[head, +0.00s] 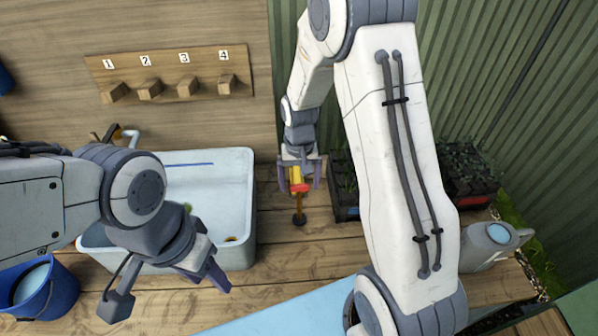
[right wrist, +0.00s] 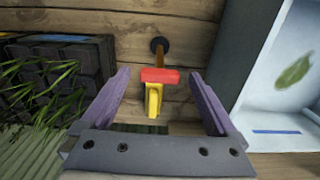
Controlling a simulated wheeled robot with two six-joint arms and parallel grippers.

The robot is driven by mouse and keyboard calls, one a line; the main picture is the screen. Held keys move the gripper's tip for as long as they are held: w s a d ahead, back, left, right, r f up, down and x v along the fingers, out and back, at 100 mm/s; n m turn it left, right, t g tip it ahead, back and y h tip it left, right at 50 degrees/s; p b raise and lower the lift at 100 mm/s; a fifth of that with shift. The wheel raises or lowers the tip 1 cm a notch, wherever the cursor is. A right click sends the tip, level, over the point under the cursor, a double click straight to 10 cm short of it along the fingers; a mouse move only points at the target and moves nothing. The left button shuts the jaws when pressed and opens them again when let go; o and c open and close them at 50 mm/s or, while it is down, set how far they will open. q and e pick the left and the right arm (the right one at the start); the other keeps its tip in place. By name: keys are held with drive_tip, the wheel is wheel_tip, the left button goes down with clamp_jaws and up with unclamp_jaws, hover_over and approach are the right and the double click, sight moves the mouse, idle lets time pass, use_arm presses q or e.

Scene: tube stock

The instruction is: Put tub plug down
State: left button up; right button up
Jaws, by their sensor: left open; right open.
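The likely tub plug (head: 299,188) has a black round base, a brown stem, a red crosspiece and a yellow upper part. Its black base appears to rest on the wooden planks right of the white tub. My right gripper (head: 299,177) is open, with its fingers on either side of the yellow and red part. In the right wrist view the plug (right wrist: 159,76) lies between the spread purple fingers (right wrist: 158,76), with gaps on both sides. My left gripper (head: 208,276) is open in front of the tub, and its fingers partly overlap each other.
The white tub (head: 245,180) holds a leaf and a blue strip. Black planter crates (head: 345,213) stand close right of the plug. A blue bucket (head: 62,293) is at lower left, a grey watering can (head: 487,240) at right. Numbered pegs (head: 186,86) line the wall.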

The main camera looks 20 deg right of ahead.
wheel_tip(320, 180, up, 5)
drive_tip(key=shift+r+b, duration=0.15)
drive_tip(key=shift+b, duration=0.25)
drive_tip(key=s+a+r+n, duration=0.3)
drive_tip(key=s+a+r, duration=0.2)
drive_tip(key=a, duration=0.2)
drive_tip(key=s+a+r+n, duration=0.1)
drive_tip(key=s+a+n, duration=0.2)
drive_tip(key=s, duration=0.6)
drive_tip(key=s+a+r+n+y, duration=0.1)
drive_tip(key=s+a+n, duration=0.3)
drive_tip(key=s, duration=0.6)
drive_tip(key=shift+a+r+n, duration=0.15)
drive_tip(key=shift+r+n, duration=0.15)
drive_tip(key=shift+r, duration=0.45)
